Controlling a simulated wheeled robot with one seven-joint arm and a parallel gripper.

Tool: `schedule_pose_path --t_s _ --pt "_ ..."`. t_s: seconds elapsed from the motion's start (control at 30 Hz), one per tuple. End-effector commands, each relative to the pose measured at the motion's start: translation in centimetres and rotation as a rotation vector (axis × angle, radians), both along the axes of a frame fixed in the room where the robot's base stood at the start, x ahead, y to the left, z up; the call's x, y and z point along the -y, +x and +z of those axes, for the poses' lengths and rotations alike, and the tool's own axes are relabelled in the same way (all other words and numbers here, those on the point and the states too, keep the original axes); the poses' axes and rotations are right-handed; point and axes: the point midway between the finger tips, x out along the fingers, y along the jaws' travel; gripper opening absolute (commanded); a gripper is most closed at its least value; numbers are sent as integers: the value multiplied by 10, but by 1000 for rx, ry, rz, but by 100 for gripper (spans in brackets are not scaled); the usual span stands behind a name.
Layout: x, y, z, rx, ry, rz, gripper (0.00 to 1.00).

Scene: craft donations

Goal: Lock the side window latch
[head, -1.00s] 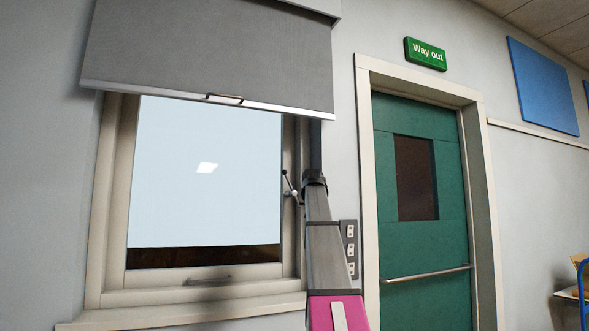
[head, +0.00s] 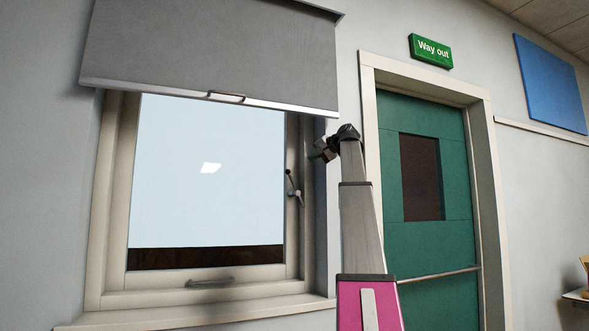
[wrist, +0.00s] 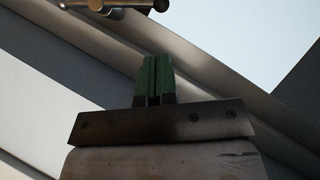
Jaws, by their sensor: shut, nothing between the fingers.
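In the wrist view part of a metal latch bar (wrist: 115,5) shows at the top edge, cut off by the picture. My gripper (head: 313,156) is up and to the right of the latch in the head view, by the window recess. In the wrist view its green fingers (wrist: 154,80) are shut, empty and apart from the latch bar.
A grey roller blind (head: 205,55) with a pull handle hangs over the window top. The window (head: 205,170) has another handle (head: 210,282) on its lower frame. A green door (head: 425,250) with a push bar stands right of my arm.

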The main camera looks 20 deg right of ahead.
Motion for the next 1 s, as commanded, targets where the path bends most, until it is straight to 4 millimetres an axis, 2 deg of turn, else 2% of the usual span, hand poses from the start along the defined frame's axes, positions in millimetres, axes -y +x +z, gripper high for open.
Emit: schedule_pose_path --t_s 0.37,0.53,1.0 --pt "-1 -2 5 2 16 11 0" --pt "-4 3 2 1 14 12 0" --pt "-38 62 -22 1 14 12 0"
